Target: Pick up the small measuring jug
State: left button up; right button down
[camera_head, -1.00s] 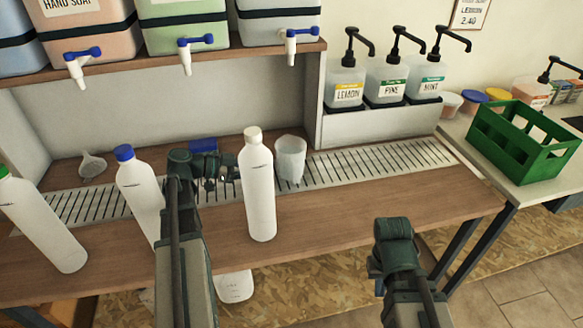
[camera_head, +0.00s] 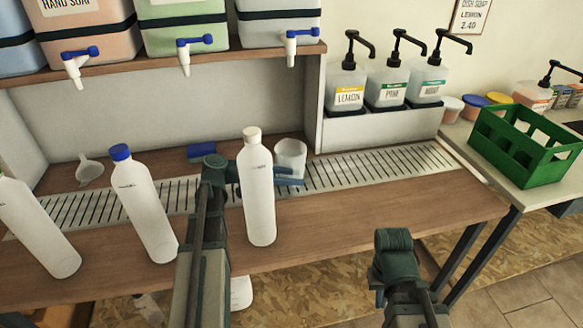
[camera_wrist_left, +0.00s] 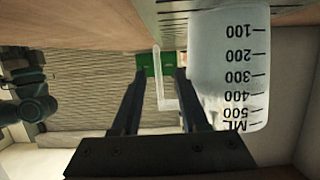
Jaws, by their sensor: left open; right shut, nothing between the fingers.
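The small measuring jug (camera_head: 291,154) is a translucent cup standing on the drip grate, right of and behind the white-capped bottle. My left gripper (camera_head: 290,177) reaches behind that bottle, its blue-grey fingers open at the jug. In the left wrist view the jug (camera_wrist_left: 230,70) appears upside down, with printed marks from 100 to 500. Its pale handle (camera_wrist_left: 166,90) lies between the two open fingers of the left gripper (camera_wrist_left: 163,74); I cannot tell whether they touch it. My right gripper (camera_head: 378,290) is shut and empty, in front of the counter.
The white-capped bottle (camera_head: 257,195) stands close to my left arm. A blue-capped bottle (camera_head: 144,210) and a green-capped one (camera_head: 38,230) are further left. A funnel (camera_head: 89,170) and a blue block (camera_head: 202,152) lie behind. The grate (camera_head: 375,165) right of the jug is clear.

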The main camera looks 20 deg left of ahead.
pick_arm(q)
jog(key=b+x, duration=0.1)
jog(key=x, duration=0.3)
jog(key=shift+w+d, duration=0.1)
jog(key=shift+d, duration=0.15)
grip_shut()
dwell(1.1)
